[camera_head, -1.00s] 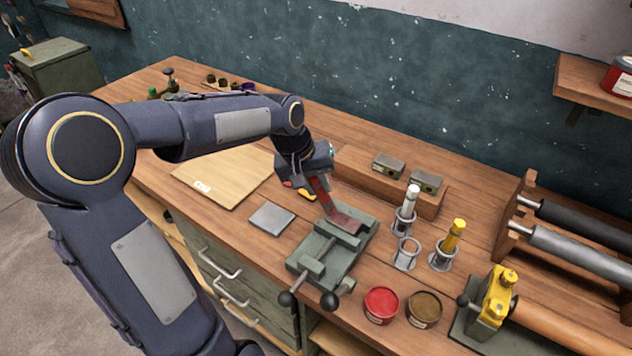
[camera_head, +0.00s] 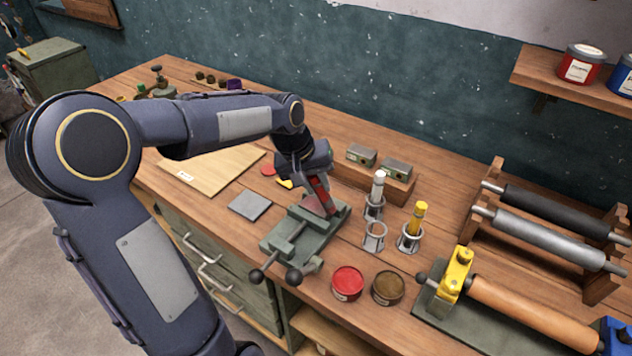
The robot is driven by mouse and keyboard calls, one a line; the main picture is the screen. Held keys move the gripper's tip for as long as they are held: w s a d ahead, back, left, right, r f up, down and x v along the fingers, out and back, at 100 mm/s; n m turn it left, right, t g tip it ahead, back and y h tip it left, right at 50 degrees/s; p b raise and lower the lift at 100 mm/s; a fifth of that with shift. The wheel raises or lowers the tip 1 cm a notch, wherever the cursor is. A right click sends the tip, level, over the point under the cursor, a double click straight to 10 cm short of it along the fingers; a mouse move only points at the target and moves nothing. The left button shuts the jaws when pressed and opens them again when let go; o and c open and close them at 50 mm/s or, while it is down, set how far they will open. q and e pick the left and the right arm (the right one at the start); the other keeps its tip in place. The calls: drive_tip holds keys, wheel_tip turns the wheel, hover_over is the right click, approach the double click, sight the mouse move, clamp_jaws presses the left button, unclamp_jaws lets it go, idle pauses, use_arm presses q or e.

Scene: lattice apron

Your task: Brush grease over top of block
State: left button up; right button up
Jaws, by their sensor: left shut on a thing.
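My left gripper (camera_head: 308,165) is shut on a red-handled brush (camera_head: 319,188), which points down over the green vise (camera_head: 290,243). The brush's lower end is at the far part of the vise, beside or on a dark reddish surface (camera_head: 313,207) between the jaws. This may be the block's top; the brush and gripper partly hide it, and I cannot tell whether the bristles touch it. An open tin of brown stuff (camera_head: 388,285), perhaps grease, stands right of the vise, next to a red tin (camera_head: 348,281). My right gripper is not in view.
An empty ring holder (camera_head: 375,236) stands between white-handled (camera_head: 379,186) and yellow-handled (camera_head: 418,217) tools in holders. Two grey metal blocks (camera_head: 361,155) sit on a wooden ledge behind. A grey plate (camera_head: 250,205) and a board (camera_head: 212,172) lie left. Rollers (camera_head: 550,235) stand right.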

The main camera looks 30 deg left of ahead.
use_arm(q)
wheel_tip(320, 180, up, 2)
drive_tip(key=shift+d+r+p, duration=0.15)
drive_tip(key=shift+r+p, duration=0.1)
drive_tip(key=shift+p, duration=0.05)
drive_tip(key=shift+a+r+p, duration=0.4)
drive_tip(key=shift+r+p, duration=0.15)
drive_tip(key=shift+p, duration=0.1)
drive_tip(key=shift+d+r+p, duration=0.2)
drive_tip(key=shift+r+p, duration=0.7)
drive_tip(key=shift+r, duration=0.3)
drive_tip(key=shift+r+p, duration=0.65)
drive_tip(key=shift+r, duration=0.3)
